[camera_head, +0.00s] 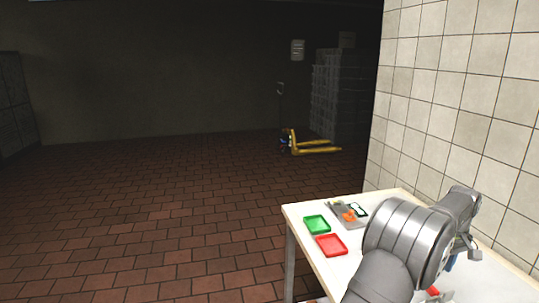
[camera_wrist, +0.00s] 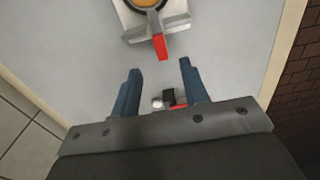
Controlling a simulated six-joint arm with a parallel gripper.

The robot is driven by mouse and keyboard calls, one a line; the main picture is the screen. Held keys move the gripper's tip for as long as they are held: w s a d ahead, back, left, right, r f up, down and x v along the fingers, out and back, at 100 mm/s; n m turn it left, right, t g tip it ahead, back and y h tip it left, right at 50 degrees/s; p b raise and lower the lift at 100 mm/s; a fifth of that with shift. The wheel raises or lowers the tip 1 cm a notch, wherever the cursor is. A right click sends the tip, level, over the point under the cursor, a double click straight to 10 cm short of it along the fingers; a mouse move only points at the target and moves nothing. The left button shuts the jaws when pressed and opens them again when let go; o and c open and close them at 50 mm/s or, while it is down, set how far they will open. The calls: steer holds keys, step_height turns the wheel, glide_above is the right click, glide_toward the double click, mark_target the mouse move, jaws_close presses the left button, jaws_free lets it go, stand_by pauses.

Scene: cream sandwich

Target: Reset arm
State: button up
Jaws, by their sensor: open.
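My gripper (camera_wrist: 160,80) is open and empty in the wrist view, its two blue fingers spread apart above the white table (camera_wrist: 225,45). A small object with a red handle (camera_wrist: 160,46) and a round orange-brown part lies on a pale base (camera_wrist: 172,27) ahead of the fingertips. Small red, black and white items (camera_wrist: 170,99) show between the fingers, partly hidden by the gripper body. In the head view my arm covers the right part of the table (camera_head: 292,212), and the fingers cannot be made out there.
A green tray (camera_head: 317,225), a red tray (camera_head: 331,245) and a grey tray (camera_head: 335,208) with orange pieces (camera_head: 349,215) sit at the table's far left. A tiled wall (camera_head: 455,100) borders the right side. A yellow pallet jack (camera_head: 315,150) stands far back on open brick floor.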

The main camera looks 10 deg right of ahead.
step_height(320, 180, up, 9)
step_height(320, 180, down, 17)
steer(key=shift+f, duration=0.2)
step_height(320, 180, up, 7)
steer(key=shift+r, duration=0.2)
steer(key=shift+s+a+r, duration=0.2)
steer(key=shift+a, duration=0.5)
steer(key=shift+s+a+r, duration=0.2)
steer(key=shift+s+a, duration=0.05)
steer(key=shift+a, duration=0.5)
steer(key=shift+s+a+r, duration=0.2)
steer(key=shift+a, duration=0.5)
